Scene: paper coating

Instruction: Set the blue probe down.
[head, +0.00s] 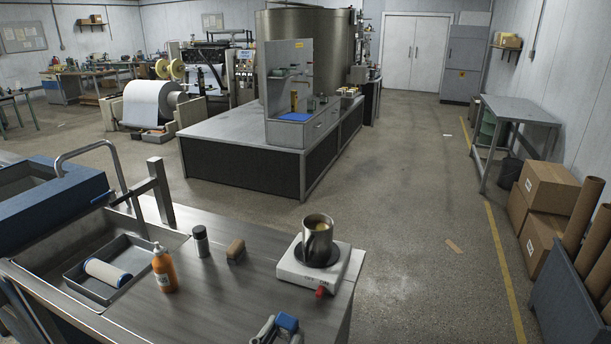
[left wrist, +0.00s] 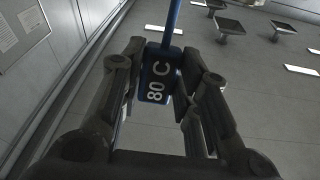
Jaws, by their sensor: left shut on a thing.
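The blue probe (left wrist: 158,84) has a display body reading "80 C" and a thin blue stem running up out of the left wrist view. My left gripper (left wrist: 163,62) is shut on the body, with a finger on each side. In the head view the gripper (head: 272,330) shows at the bottom edge, with the blue top of the probe (head: 288,322) beside its fingers. It is in front of the hot plate, low in the picture. The probe's tip is hidden in the head view. My right gripper is not in view.
A steel pot (head: 317,240) stands on a white hot plate (head: 293,272) at the right of the steel counter (head: 215,300). An orange bottle (head: 164,270), a dark capped bottle (head: 201,242) and a brown block (head: 236,252) stand left of it. A tray (head: 75,274) holds a roller (head: 107,272).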

